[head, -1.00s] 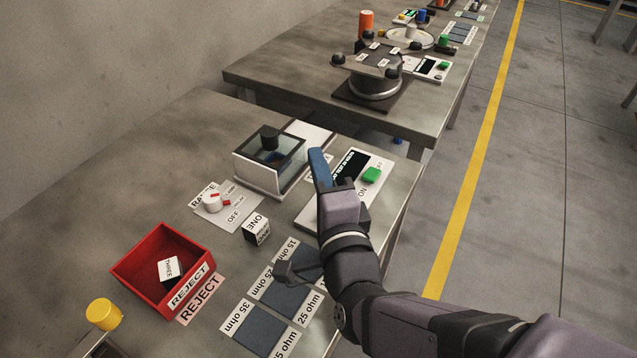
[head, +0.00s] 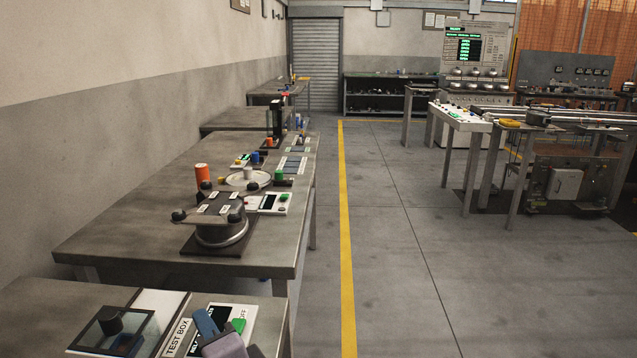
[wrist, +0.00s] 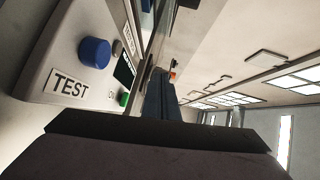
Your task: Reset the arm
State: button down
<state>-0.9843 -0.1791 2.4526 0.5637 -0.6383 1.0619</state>
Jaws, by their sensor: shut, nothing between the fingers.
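My gripper (head: 203,312) shows at the bottom of the head view, over the near bench beside a white panel with a dark display and a green button (head: 238,325). Its blue fingers (wrist: 158,98) are together in the wrist view, with nothing between them. Most of my arm is outside the head view. In the wrist view, a panel marked TEST (wrist: 70,85) with a blue button (wrist: 95,53) stands left of the fingers, apart from them.
A clear-lidded box (head: 112,335) with a black knob stands left of my gripper. A second bench (head: 110,225) carries a round clamped device (head: 222,232) and an orange cylinder (head: 202,173). Open floor with a yellow line (head: 347,250) lies to the right.

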jog(key=w+d, duration=0.1)
jog(key=w, duration=0.1)
jog(key=w+d+f+h, duration=0.1)
jog(key=w+d, duration=0.1)
jog(key=w+d+h, duration=0.1)
jog(key=w+d, duration=0.1)
jog(key=shift+d+f, duration=0.1)
jog(key=shift+f, duration=0.3)
jog(key=w+d+f+g+h, duration=0.2)
jog(key=w+d+h, duration=0.1)
jog(key=w+d, duration=0.3)
jog(key=s+d+f+n+g+h, duration=0.1)
jog(key=s+d+f+n+g, duration=0.3)
jog(key=d+f, duration=0.5)
jog(key=s+d+f+n+g+h, duration=0.2)
jog(key=s+d+f+n+g, duration=0.1)
jog(key=s+d+f, duration=0.5)
jog(key=s+d+f+n+g+h, duration=0.2)
jog(key=s+d+f+g, duration=0.2)
jog(key=s+d, duration=0.45)
notch_tip(320, 180, up, 30)
jog(key=s+a+p, duration=0.2)
jog(key=p, duration=2.9)
jog(key=shift+r, duration=0.25)
jog(key=shift+s, duration=0.1)
